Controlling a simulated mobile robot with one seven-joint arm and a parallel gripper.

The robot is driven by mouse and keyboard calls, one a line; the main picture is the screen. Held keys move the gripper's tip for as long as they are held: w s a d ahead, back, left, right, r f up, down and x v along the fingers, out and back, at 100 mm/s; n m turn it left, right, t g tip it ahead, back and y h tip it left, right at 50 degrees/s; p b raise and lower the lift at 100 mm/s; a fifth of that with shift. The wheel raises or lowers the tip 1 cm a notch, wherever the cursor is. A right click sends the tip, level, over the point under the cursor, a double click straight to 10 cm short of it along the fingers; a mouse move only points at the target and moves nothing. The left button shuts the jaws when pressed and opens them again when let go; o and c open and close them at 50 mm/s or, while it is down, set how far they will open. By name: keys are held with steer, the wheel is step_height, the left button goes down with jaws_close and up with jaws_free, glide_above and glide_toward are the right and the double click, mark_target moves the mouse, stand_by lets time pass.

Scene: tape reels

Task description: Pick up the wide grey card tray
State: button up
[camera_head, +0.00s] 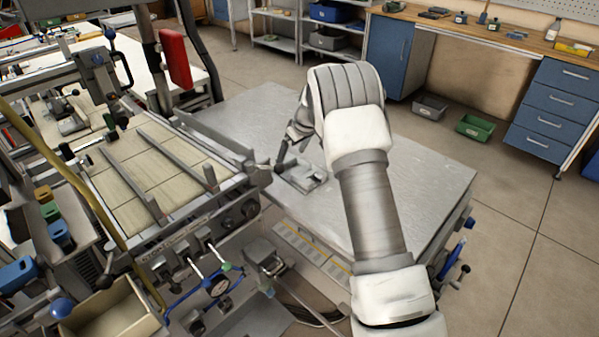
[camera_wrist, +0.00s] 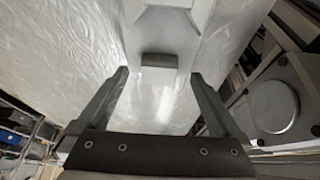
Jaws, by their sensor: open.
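A grey, flat, tray-like thing (camera_head: 306,178), probably the wide grey card tray, lies on the grey metal tabletop near its left edge. My gripper (camera_head: 284,160) is just above or beside it in the head view, partly hidden by my own wrist. In the wrist view my gripper (camera_wrist: 159,74) is open, its two fingers apart with nothing clasped between them. A pale grey body (camera_wrist: 168,35) with a small block-like tab (camera_wrist: 160,61) shows ahead of and between the fingertips. I cannot tell whether the fingers touch it.
The grey tabletop (camera_head: 250,110) is otherwise mostly bare. A machine with a slatted bed (camera_head: 160,175) stands close on the left, its edge near my gripper. A green bin (camera_head: 475,127) and a grey bin (camera_head: 430,107) sit on the floor beyond.

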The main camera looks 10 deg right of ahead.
mark_target(289, 160)
steer(key=x, duration=0.3)
steer(key=shift+f, duration=0.1)
steer(key=shift+c, duration=0.2)
jaws_close()
stand_by(0.3)
